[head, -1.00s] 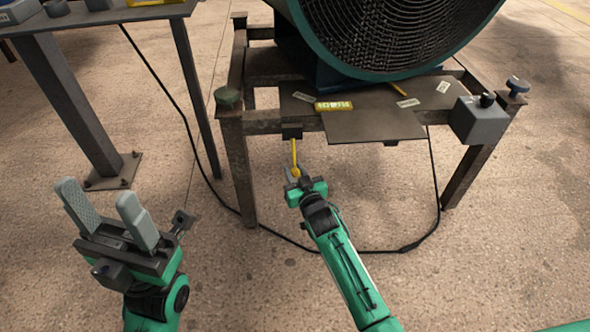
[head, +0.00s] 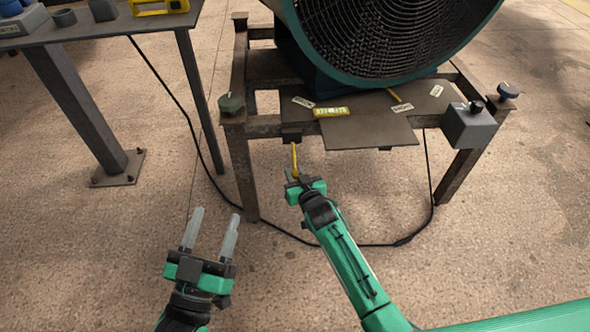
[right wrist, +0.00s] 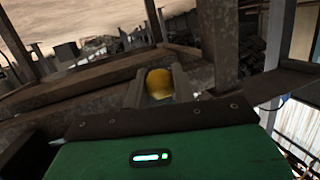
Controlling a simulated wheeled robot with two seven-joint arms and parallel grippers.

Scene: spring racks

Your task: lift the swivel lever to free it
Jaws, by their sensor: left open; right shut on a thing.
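The swivel lever (head: 294,157) is a thin yellow bar that hangs below a dark block on the front rail of the rusty rack (head: 262,127). My right gripper (head: 295,178) is shut on the lower end of the lever. In the right wrist view the rounded yellow end of the lever (right wrist: 159,84) sits between the fingers of my right gripper (right wrist: 156,92). My left gripper (head: 211,232) is open and empty, over the floor to the left of my right arm, with its fingers pointing up in the picture.
A large round fan (head: 390,40) stands on the rack. A grey box (head: 470,127) is on the rack's right front corner. A dark table (head: 100,27) is at the left.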

